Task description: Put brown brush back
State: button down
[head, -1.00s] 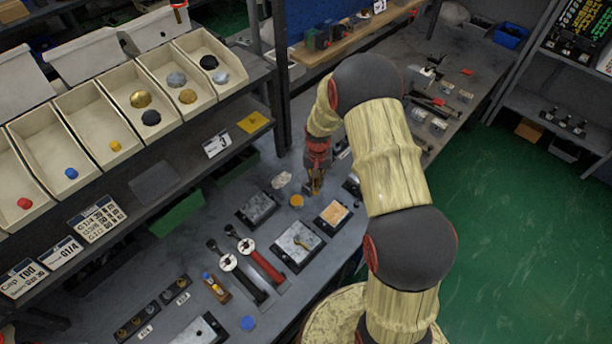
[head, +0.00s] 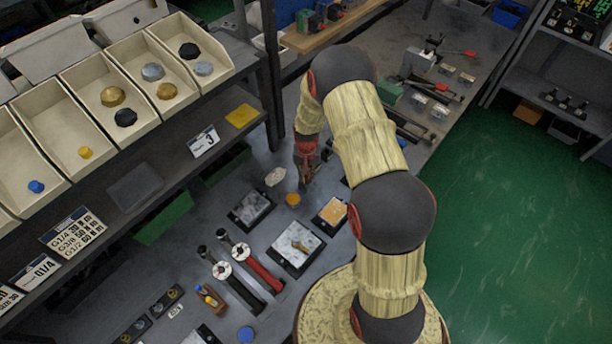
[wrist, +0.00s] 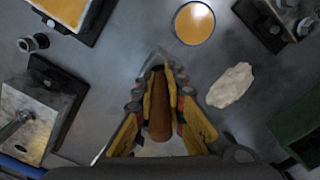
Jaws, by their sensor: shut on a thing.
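My gripper (wrist: 160,75) is shut on a brown brush (wrist: 160,110). In the wrist view its brown, rounded body lies lengthwise between the yellow fingers; I cannot make out bristles. In the head view my gripper (head: 306,182) points down over the grey bench, just beyond the orange disc. The brush is too small and dark to separate from the fingers there. A small wooden block (head: 211,298) with yellow and blue parts stands on the near bench; I cannot tell whether it is a holder.
An orange disc (wrist: 194,22) and a white rag (wrist: 231,84) lie near my gripper. Valve blocks on dark plates, such as the grey one (head: 298,246), and red- and black-handled tools (head: 258,272) occupy the nearer bench. Shelf bins (head: 115,95) stand left.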

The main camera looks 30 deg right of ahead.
jog(key=c, duration=1.8)
grip_release()
jog(key=shift+r, duration=0.1)
jog(key=shift+c, duration=0.2)
jog(key=shift+r, duration=0.1)
notch_tip(320, 180, up, 12)
jog(key=shift+r, duration=0.1)
jog(key=s+a+r+n+t, duration=0.1)
jog(key=s+a+r, duration=0.1)
jog(key=r, duration=0.5)
jog(key=s+a+r+n+t, duration=0.1)
jog(key=s+a+r, duration=0.1)
jog(key=r, duration=0.6)
jog(key=s+a+r, duration=0.2)
jog(key=s+r, duration=0.1)
jog(key=r, duration=0.4)
jog(key=s+a+r+n+t, duration=0.1)
jog(key=s+r, duration=0.4)
jog(key=s, duration=0.5)
jog(key=s+a+r+n+t, duration=0.2)
jog(key=s+a+r, duration=0.2)
jog(key=s, duration=0.6)
notch_tip(320, 180, up, 3)
jog(key=shift+s+a+f+n+t, duration=0.2)
jog(key=shift+a+n+t, duration=0.1)
jog(key=shift+n, duration=0.1)
